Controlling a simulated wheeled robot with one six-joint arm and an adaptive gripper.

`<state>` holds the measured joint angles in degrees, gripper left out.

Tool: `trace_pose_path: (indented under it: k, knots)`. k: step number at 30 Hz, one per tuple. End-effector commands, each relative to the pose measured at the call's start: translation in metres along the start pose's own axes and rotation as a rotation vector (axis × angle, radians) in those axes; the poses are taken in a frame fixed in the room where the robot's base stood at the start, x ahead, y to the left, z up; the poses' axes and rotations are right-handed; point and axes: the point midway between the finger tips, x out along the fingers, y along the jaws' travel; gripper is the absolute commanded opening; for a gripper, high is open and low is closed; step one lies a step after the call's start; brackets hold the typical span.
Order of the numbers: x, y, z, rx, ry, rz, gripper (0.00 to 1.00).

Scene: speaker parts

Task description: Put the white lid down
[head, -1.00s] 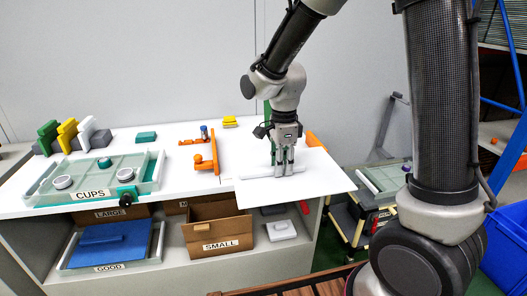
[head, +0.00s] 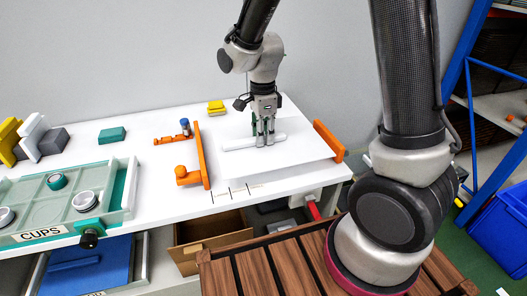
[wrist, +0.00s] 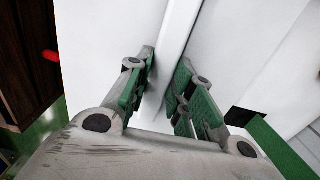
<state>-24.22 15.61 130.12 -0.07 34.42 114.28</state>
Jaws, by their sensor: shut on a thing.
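The white lid (head: 300,150) is a flat panel with a raised bar-shaped handle (head: 236,143) along its top. It lies level over the right part of the white worktop. I cannot tell whether its underside touches the worktop. My gripper (head: 265,143) points down and is shut on the handle near the middle of the lid. In the wrist view, the green finger pads (wrist: 160,88) stand on either side of the handle (wrist: 176,45), and the lid's white surface (wrist: 100,40) spreads out below.
An orange fence (head: 203,155) stands left of the lid and an orange block (head: 328,141) stands at its right. Yellow pieces (head: 216,107) lie behind. The CUPS tray (head: 125,214) is at the left. A slatted wooden surface (head: 255,270) is in front.

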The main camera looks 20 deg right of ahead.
Motion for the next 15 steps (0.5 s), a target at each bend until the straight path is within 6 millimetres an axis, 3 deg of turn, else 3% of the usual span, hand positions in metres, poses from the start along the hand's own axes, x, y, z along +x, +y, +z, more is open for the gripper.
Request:
trace_pose_path:
  k: [3, 15]
  knots:
    - [0.02, 0.001, 0.0, 0.0, 0.001, 0.003, 0.0]
    - [0.064, 0.0, 0.0, 0.0, 0.0, 0.0, 0.0]
